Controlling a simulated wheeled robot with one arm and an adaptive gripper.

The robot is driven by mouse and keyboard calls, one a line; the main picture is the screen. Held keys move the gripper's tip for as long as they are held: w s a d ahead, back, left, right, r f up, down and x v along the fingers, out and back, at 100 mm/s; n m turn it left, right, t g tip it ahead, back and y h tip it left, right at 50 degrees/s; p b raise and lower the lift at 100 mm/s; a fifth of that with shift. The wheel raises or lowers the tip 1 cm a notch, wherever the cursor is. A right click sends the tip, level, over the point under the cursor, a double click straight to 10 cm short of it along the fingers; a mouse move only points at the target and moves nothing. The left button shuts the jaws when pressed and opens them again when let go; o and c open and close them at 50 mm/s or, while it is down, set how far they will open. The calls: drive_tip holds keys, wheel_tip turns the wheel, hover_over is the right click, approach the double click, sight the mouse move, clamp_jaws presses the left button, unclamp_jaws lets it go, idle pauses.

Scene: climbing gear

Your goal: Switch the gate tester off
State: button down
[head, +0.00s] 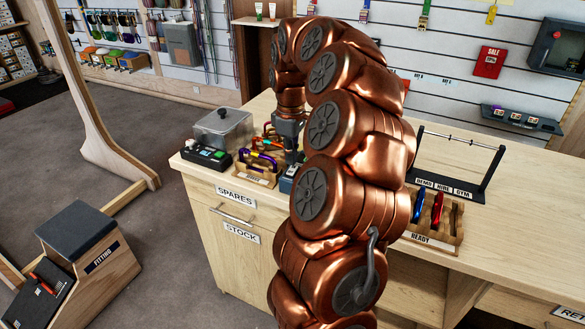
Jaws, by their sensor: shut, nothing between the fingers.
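My copper arm arches over the wooden counter, and my dark gripper (292,155) points down near its left end. The gripper is shut and looks empty; its tips are small and partly lost against the gear. Just below it stands a small blue-grey device (287,181), partly hidden by my arm. It may be the gate tester, but no label or switch on it is readable. Whether the gripper touches the device cannot be told.
A wooden tray (258,177) of coloured carabiners lies beside the device, with a lidded grey container (223,128) behind. Right of my arm are a READY rack (421,238) and a black bar stand (490,185). The counter's right part (535,225) is clear.

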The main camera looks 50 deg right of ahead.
sight(291, 171)
drive_tip(key=shift+r+p, duration=0.75)
drive_tip(key=shift+r, duration=1.4)
drive_tip(key=s+a, duration=0.3)
drive_tip(key=a, duration=0.8)
drive_tip(key=s+a, duration=0.3)
drive_tip(key=a, duration=0.9)
drive_tip(key=s+a+f+m+g, duration=0.1)
drive_tip(key=s+a+f, duration=0.2)
drive_tip(key=s, duration=0.6)
drive_tip(key=s+a+f+m, duration=0.2)
drive_tip(key=s+a+f, duration=0.1)
drive_tip(key=s+a, duration=0.3)
drive_tip(key=s, duration=0.2)
drive_tip(key=shift+s+a+f+g, duration=0.15)
drive_tip(key=shift+s+f+g, duration=0.05)
drive_tip(key=shift+s+g, duration=0.2)
drive_tip(key=shift+w, duration=0.1)
